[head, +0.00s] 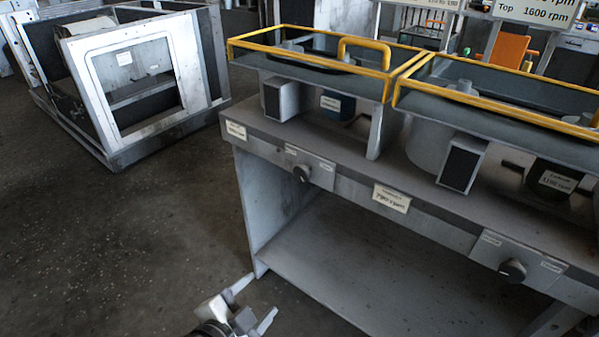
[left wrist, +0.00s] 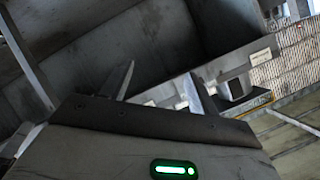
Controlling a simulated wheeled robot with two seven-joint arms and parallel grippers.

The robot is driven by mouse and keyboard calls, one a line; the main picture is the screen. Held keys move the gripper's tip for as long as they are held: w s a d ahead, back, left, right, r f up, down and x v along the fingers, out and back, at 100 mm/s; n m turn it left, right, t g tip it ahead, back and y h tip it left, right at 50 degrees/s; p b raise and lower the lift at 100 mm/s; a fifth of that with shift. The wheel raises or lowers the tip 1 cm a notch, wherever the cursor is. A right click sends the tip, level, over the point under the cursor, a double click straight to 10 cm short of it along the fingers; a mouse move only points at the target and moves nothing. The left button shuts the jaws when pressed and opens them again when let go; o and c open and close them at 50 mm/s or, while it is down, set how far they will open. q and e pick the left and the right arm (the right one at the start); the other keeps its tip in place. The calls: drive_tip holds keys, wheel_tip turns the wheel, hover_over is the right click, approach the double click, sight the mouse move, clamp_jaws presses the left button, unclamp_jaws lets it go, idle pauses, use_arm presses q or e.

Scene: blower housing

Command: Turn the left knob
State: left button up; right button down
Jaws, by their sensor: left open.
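The left knob (head: 303,170) is a small dark round knob on the bench's front panel, between two small labels. A second dark knob (head: 512,270) sits on the same panel further right. My left gripper (head: 257,302) is at the bottom of the head view, below and left of the left knob, clear of the bench. Its two fingers are apart with nothing between them. The fingers also show in the left wrist view (left wrist: 157,88), spread apart; I cannot make out the left knob clearly there. My right gripper is not in view.
The grey bench (head: 420,290) has an open lower shelf and a front panel with paper labels (head: 391,198). Yellow-railed trays (head: 385,62) stand on top. A grey metal frame (head: 90,95) stands on the floor at the left. The floor (head: 120,240) between is clear.

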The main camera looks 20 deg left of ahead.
use_arm(q)
drive_tip(key=w+a+r+m+t+b, duration=0.2)
drive_tip(key=w+a+r+m+t, duration=0.3)
drive_tip(key=m, duration=0.8)
drive_tip(key=m+g+h, duration=0.1)
drive_tip(key=m+h, duration=0.3)
drive_tip(key=m, duration=1.4)
approach(300, 176)
drive_tip(key=x, duration=0.7)
drive_tip(key=shift+w, duration=0.2)
drive_tip(key=shift+w+d, duration=0.15)
drive_tip(key=shift+w, duration=0.3)
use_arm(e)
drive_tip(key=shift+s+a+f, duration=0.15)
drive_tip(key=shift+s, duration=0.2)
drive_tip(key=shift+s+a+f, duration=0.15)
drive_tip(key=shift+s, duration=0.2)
use_arm(q)
drive_tip(key=c, duration=1)
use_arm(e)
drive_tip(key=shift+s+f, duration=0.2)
